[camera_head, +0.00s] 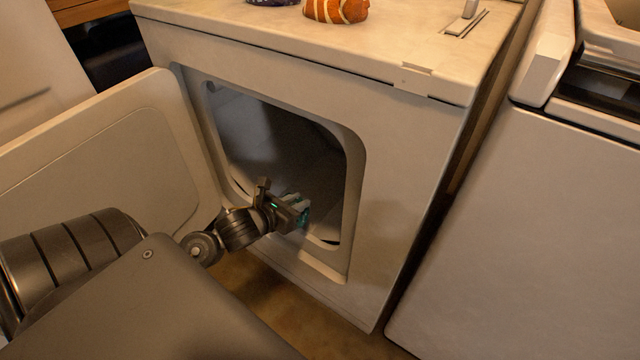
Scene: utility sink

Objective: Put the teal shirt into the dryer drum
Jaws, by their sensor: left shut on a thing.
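The dryer (395,170) stands in the middle with its front opening uncovered, and the dark dryer drum (265,140) shows through it. My left gripper (298,212) is at the lower part of the opening, reaching in from the left. It is shut on the teal shirt (305,216), of which only a small teal piece shows at the fingers. The rest of the shirt is hidden behind the gripper or below the opening's rim. My right gripper is not in view.
The dryer door (110,165) hangs open to the left, beside my left arm. An orange striped item (336,10) and a dark item (272,2) sit on the dryer top. Another white machine (530,220) stands at the right, across a narrow gap.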

